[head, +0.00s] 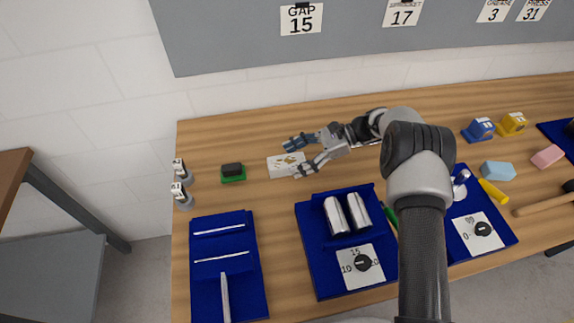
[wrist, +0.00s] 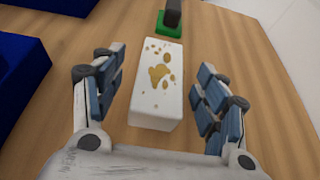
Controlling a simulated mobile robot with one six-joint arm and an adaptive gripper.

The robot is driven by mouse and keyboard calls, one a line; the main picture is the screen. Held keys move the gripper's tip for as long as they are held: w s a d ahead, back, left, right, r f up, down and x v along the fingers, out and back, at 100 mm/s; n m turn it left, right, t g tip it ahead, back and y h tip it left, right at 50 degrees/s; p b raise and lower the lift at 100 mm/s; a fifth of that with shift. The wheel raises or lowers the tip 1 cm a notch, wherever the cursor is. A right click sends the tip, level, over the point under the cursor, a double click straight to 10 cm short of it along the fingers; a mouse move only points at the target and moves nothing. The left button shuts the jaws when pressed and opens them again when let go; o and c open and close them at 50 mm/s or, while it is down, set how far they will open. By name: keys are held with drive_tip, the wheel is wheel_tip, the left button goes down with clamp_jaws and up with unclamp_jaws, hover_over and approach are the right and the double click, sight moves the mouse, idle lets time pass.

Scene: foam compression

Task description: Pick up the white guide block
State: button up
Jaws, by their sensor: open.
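The white guide block (wrist: 158,82) lies flat on the wooden table, with brown-yellow specks on its top. In the head view the block (head: 284,167) is left of my gripper, partly covered by its fingers. My gripper (head: 296,157) is open and empty. In the wrist view its two blue-padded fingers (wrist: 158,92) stand either side of the block's near part, with a gap on each side. I cannot tell how high the fingertips are above the table.
A green pad with a dark block (head: 233,172) sits left of the white block. A blue tray with rollers and a dial (head: 315,258) and a blue slotted tray (head: 205,270) lie nearer. Two grey posts (head: 181,188) stand at the left edge. Bare table surrounds the block.

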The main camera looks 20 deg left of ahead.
sight(289, 160)
drive_tip(key=x, duration=0.3)
drive_tip(key=shift+a+f, duration=0.15)
drive_tip(key=shift+a, duration=0.05)
drive_tip(key=shift+c, duration=0.4)
drive_tip(key=c, duration=1.2)
